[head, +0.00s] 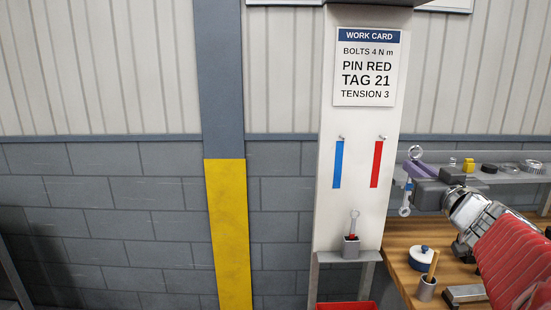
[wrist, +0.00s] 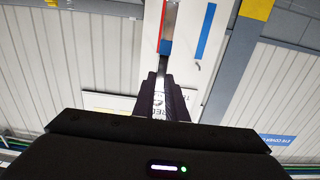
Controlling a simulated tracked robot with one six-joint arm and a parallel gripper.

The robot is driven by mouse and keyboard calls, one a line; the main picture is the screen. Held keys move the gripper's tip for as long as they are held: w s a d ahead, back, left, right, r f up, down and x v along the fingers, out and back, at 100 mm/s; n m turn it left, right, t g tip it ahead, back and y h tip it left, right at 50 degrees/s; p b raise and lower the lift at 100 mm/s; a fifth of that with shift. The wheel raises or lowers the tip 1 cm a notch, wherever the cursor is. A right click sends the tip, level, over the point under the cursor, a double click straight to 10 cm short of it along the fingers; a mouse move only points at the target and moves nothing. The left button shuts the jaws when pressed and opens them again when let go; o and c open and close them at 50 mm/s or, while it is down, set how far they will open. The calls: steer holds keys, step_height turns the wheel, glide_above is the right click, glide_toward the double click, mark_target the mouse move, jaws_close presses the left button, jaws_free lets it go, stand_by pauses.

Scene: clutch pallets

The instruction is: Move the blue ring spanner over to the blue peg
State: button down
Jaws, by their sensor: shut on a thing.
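The blue ring spanner (head: 407,189), grey with a blue middle, hangs near upright in my gripper (head: 411,170), right of the white panel. Its ring ends show above and below the jaws. My gripper is shut on it. In the wrist view the spanner (wrist: 165,47) shows edge-on beyond the fingertips (wrist: 161,77), with the panel's red stripe behind it. The blue peg (head: 341,138) is on the panel above a blue stripe (head: 338,165) and looks empty. The red peg (head: 382,137), above a red stripe (head: 376,165), also looks empty and is nearer the spanner.
A spanner with a red part (head: 353,224) stands in a grey holder (head: 351,247) low on the panel. A blue-and-white pot (head: 421,259) and a cup (head: 426,290) with a wooden handle stand on the bench (head: 400,277). A shelf (head: 520,178) with small parts lies behind my arm.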

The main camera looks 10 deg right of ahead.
steer(key=shift+v, duration=2.8)
steer(key=shift+r, duration=0.1)
steer(key=x, duration=0.2)
steer(key=shift+w+a+r, duration=0.1)
steer(key=shift+w+a, duration=0.05)
steer(key=shift+w, duration=0.3)
